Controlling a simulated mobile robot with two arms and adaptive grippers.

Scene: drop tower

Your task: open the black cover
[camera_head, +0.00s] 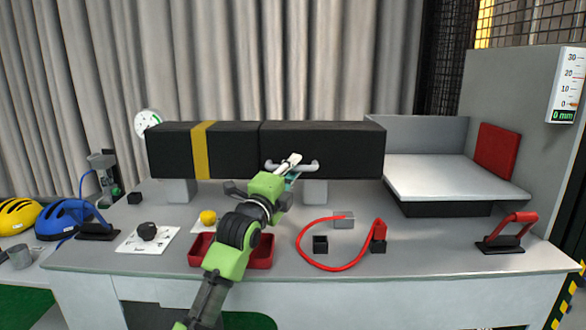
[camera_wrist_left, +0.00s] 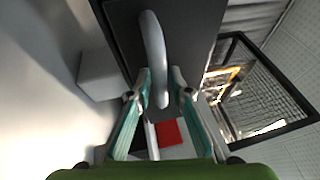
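The black cover (camera_head: 345,145) is the right section of a long black box on the workbench, and it looks closed. A pale bar handle (camera_head: 309,167) is on its front face; it also shows as a curved bar in the left wrist view (camera_wrist_left: 154,45). My left gripper (camera_head: 291,163) is at this handle. In the wrist view its teal-padded fingers (camera_wrist_left: 162,75) stand on either side of the bar's near end, with narrow gaps visible, so it looks open around the handle. The gripper hides part of the handle in the head view. My right gripper is not in view.
The left box section (camera_head: 170,150) has a yellow band. Below are a red tray (camera_head: 262,252), a red cable (camera_head: 318,267), a yellow button (camera_head: 208,217) and a black knob (camera_head: 147,231). A pale platform (camera_head: 450,178) and a red lever (camera_head: 515,225) stand at right.

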